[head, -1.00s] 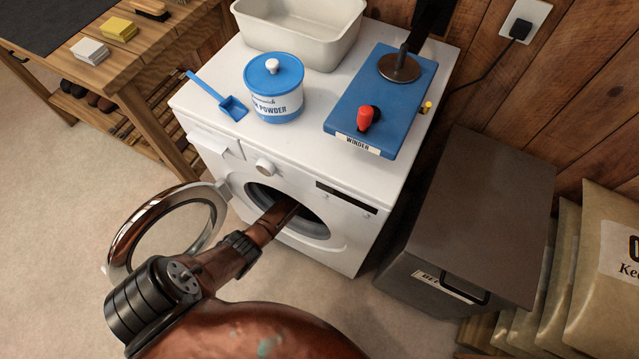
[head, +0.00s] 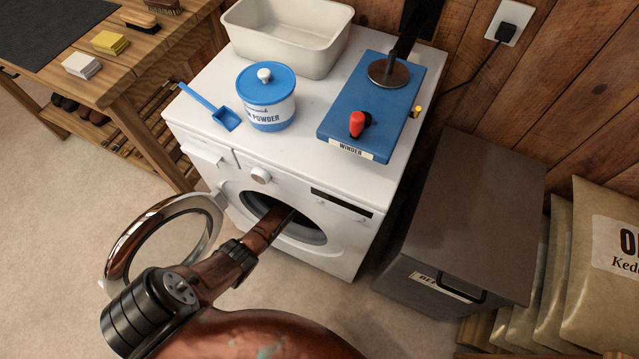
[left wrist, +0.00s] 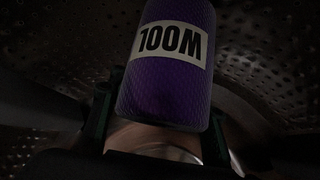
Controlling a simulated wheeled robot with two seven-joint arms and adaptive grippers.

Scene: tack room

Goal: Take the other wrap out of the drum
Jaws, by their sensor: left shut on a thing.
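The washing machine (head: 345,240) stands in front of me with its round door (head: 160,225) swung open to the left. My left arm reaches through the opening into the drum (head: 310,232), so the gripper is hidden in the head view. In the left wrist view, my left gripper (left wrist: 160,130) is shut on a purple wrap (left wrist: 165,90) with a white label reading WOOL, upside down in the picture. The perforated drum wall surrounds it. My right gripper is not in view.
On the machine top are a white basin (head: 285,45), a blue-lidded powder tub (head: 266,98), a blue scoop (head: 222,115) and a blue winder (head: 375,105) with a red knob. A grey bin (head: 475,215) stands to the right. A wooden bench (head: 145,65) is at the left.

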